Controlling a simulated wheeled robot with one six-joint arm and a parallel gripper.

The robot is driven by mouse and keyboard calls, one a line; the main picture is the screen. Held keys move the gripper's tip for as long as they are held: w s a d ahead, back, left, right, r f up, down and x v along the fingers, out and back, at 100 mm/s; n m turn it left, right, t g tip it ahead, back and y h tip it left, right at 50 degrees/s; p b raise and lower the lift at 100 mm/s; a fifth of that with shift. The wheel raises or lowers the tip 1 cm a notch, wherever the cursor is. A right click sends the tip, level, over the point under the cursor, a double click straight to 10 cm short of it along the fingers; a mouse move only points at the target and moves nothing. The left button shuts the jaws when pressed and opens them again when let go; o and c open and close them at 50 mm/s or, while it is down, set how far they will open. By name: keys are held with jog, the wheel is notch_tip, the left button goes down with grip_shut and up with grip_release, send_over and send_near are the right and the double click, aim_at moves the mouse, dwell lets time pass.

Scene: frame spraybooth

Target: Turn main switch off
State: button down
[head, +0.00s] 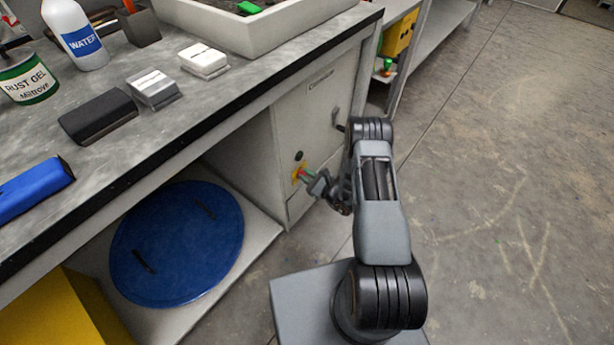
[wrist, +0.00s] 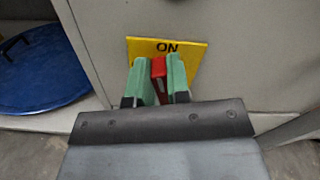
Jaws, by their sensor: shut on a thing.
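The main switch has a red handle (wrist: 158,70) on a yellow plate (wrist: 196,52) marked ON at its top. The plate is on the front of a light grey cabinet (head: 318,110) under the bench. My gripper (wrist: 160,74) has green fingers, one on each side of the red handle, and is shut on it. The handle stands roughly upright in the wrist view. In the head view my gripper (head: 304,176) reaches the yellow plate (head: 296,169) from the right, and the fingers hide most of the handle.
A blue disc (head: 180,240) lies on the shelf at left. The bench top holds a water bottle (head: 75,35) and a tin (head: 27,78). The floor at right is clear.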

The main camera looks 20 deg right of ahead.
jog(key=n, duration=0.1)
jog(key=n+b, duration=0.1)
jog(key=n, duration=0.1)
jog(key=shift+s+a+f+n, duration=0.2)
jog(key=shift+a+f+n, duration=0.1)
jog(key=shift+n, duration=0.1)
jog(key=n+b, duration=0.1)
jog(key=n, duration=0.1)
jog(key=n+b, duration=0.2)
jog(key=f+n+b, duration=0.1)
jog(key=n, duration=0.2)
jog(key=shift+s+a+f, duration=0.1)
jog(key=shift+s+a, duration=0.15)
jog(key=shift+a, duration=0.1)
jog(key=shift+f+n+b, duration=0.15)
jog(key=shift+n+b, duration=0.5)
jog(key=shift+n, duration=0.3)
jog(key=shift+f+n+b, duration=0.1)
jog(key=shift+n+b, duration=0.5)
jog(key=shift+n, duration=0.35)
jog(key=c, duration=1.1)
grip_release()
jog(key=shift+s, duration=0.1)
